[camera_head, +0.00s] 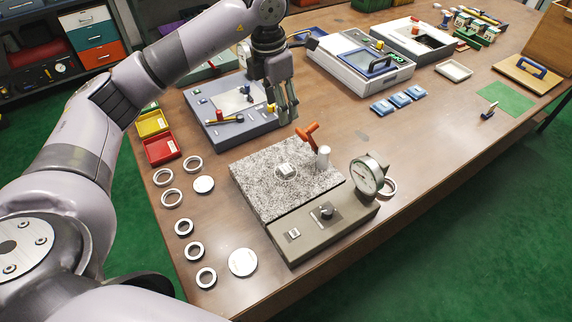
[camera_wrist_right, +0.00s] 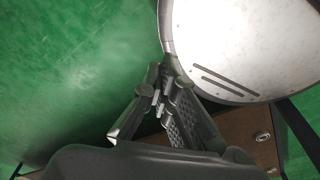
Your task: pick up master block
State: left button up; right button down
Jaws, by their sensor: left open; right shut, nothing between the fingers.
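A small pale block (camera_head: 286,170), which looks like the master block, sits on the speckled granite plate (camera_head: 255,192) of the gauge stand in the head view. A ring-shaped pale outline surrounds its base; I cannot tell its exact form. My left gripper (camera_head: 287,117) is open and empty, pointing down beyond the far edge of the granite plate, above and apart from the block. My right gripper (camera_wrist_right: 160,82) shows only in the right wrist view, shut and empty, away from the block; green floor lies beyond it.
The dial gauge (camera_head: 367,177), metal post (camera_head: 323,157) and orange lever (camera_head: 307,135) stand at the plate's right side. Several bearing rings (camera_head: 183,227) and a pale disc (camera_head: 242,262) lie left of it.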

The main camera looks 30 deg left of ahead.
pick_arm(q)
notch_tip(320, 180, down, 5)
jog(key=b, duration=0.5)
pick_arm(e)
jog(key=s+d+f, duration=0.2)
jog(key=s+f, duration=0.2)
jog(key=f, duration=0.2)
pick_arm(q)
jog(key=p, duration=0.1)
send_near(286, 168)
jog(key=f+p, duration=0.2)
jog(key=shift+w+d+f, duration=0.15)
jog(key=shift+d+f, duration=0.1)
jog(key=shift+d, duration=0.05)
jog(key=shift+f, duration=0.45)
notch_tip(286, 168, down, 4)
jog(key=shift+w+f+p, duration=0.1)
jog(key=shift+f+p, duration=0.1)
jog(key=shift+p, duration=0.85)
jog(key=shift+f, duration=0.3)
pick_arm(e)
jog(key=r, duration=0.1)
jog(key=w+r, duration=0.1)
jog(key=r, duration=0.3)
jog(key=shift+w+a, duration=0.35)
pick_arm(q)
jog(key=shift+c, duration=0.4)
